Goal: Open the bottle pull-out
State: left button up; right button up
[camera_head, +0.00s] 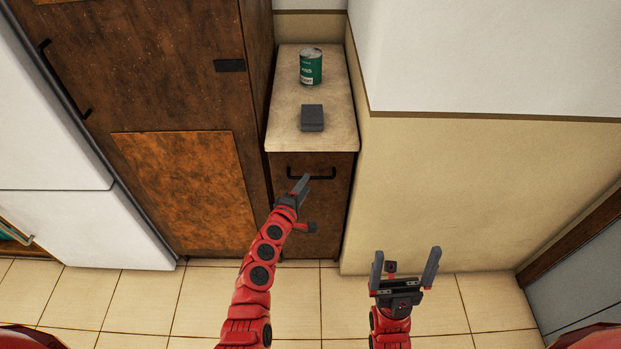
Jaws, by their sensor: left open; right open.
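The bottle pull-out is a narrow dark brown cabinet front (328,205) under a short beige counter, and it looks closed. Its black bar handle (324,175) runs horizontally near the top. My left gripper (304,186) is open at the left part of the handle, with a fingertip over or close to it; I cannot tell whether they touch. The lower left of the front is partly hidden by my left arm. My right gripper (405,264) is open and empty, its fingers spread, to the lower right of the pull-out.
A green can (310,67) and a small dark grey block (312,118) stand on the counter (285,100). A tall brown cabinet (160,70) is on the left, a beige wall (450,190) on the right. The tiled floor (300,290) in front is clear.

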aim_at(311, 171)
pick_arm(q)
jog(key=shift+b+x, duration=0.65)
jog(key=shift+x, duration=1.8)
grip_shut()
